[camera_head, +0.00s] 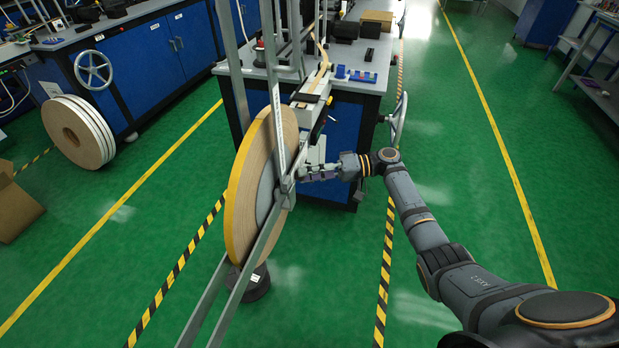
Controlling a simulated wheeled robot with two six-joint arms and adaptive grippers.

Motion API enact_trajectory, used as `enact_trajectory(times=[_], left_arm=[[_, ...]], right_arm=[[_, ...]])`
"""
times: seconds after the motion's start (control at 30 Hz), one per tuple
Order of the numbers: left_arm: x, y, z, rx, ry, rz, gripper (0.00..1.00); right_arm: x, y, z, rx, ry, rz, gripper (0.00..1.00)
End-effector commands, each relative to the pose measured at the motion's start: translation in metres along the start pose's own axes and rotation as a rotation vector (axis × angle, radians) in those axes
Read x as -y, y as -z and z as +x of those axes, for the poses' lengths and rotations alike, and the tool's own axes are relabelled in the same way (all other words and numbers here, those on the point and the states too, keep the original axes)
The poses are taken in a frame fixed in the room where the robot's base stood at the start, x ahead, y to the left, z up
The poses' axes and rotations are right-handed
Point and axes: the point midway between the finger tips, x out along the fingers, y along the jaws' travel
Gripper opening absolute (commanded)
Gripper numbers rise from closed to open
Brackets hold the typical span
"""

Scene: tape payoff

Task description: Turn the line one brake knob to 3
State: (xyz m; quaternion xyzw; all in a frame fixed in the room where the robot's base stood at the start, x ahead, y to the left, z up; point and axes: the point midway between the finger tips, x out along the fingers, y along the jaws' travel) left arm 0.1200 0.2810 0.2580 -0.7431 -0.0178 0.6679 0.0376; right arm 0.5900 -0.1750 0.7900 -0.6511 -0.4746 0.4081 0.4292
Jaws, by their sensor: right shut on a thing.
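A large tape reel (243,205) with a yellow edge stands upright on a grey metal frame (217,300). My right gripper (303,176) reaches in from the right to the frame's bracket at the middle of the reel. It is shut on a small part there, which I take to be the brake knob. The fingers hide that part, so its pointer and the numbers cannot be read. My left gripper is not in view.
A blue workbench (345,125) with a grey top stands behind the reel, with a handwheel (398,120) on its right side. White-edged reels (77,133) and a cardboard box (14,205) stand at the left.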

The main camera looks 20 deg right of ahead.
Motion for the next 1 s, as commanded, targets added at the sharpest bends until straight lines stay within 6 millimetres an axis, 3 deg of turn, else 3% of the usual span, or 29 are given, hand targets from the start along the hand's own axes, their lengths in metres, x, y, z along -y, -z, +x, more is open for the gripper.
enact_trajectory(times=[0.5,1.0], left_arm=[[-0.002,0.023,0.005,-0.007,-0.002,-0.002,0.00],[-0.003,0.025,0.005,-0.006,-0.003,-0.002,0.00]], right_arm=[[-0.003,0.000,0.000,-0.003,0.110,0.268,0.00],[-0.002,0.001,0.000,-0.003,0.127,0.304,0.00]])
